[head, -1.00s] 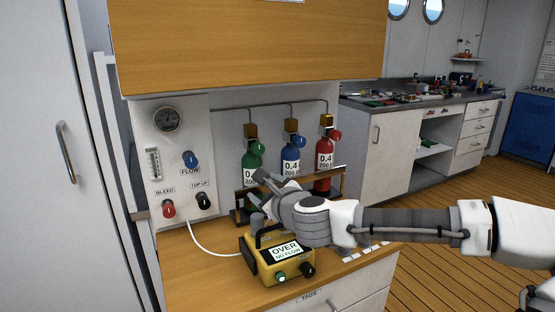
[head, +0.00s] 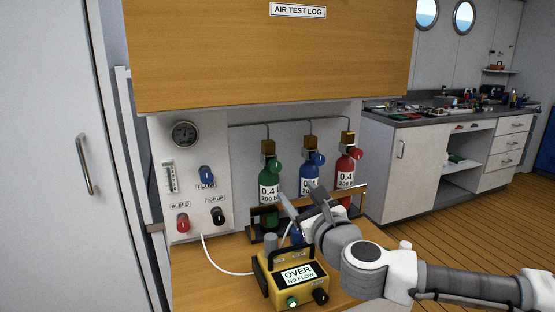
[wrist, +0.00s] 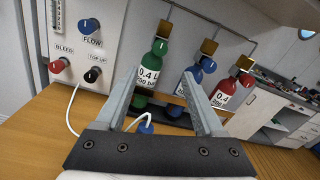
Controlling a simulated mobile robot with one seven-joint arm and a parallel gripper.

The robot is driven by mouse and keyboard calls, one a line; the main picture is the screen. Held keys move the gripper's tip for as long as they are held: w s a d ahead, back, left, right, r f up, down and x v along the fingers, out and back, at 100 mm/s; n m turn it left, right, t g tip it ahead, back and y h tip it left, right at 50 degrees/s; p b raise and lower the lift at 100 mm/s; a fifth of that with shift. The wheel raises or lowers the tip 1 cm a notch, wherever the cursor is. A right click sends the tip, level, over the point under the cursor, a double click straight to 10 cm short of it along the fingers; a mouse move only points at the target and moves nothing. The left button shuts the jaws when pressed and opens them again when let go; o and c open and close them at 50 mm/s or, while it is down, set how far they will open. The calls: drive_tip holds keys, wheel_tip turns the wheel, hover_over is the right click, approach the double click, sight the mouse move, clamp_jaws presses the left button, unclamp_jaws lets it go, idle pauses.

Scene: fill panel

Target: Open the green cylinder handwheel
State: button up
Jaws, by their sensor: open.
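The green cylinder (head: 269,190) stands upright at the left of a rack, with its green round handwheel (head: 276,167) on the side of its valve. The handwheel also shows in the wrist view (wrist: 160,47), beyond and above my fingertips. My gripper (head: 297,202) is open and empty, in front of and below the handwheel and apart from it. In the wrist view its two fingers (wrist: 161,78) spread on either side of the green cylinder's lower part, with clear space between them.
A blue cylinder (head: 309,180) and a red cylinder (head: 345,176) stand to the right in the rack. A yellow meter (head: 287,280) reading "OVER NO FLOW" sits on the counter below my gripper. A knob panel (head: 192,200) is at left; a wooden cabinet (head: 265,60) overhangs.

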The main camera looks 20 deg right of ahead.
sight(276, 168)
drive_tip(key=w+b, duration=0.1)
drive_tip(key=w, duration=0.3)
drive_tip(key=w+b, duration=0.1)
drive_tip(key=w, duration=0.4)
drive_tip(key=w+b, duration=0.1)
drive_tip(key=w, duration=0.4)
drive_tip(key=shift+w+d, duration=0.25)
drive_tip(key=shift+d, duration=0.1)
clamp_jaws()
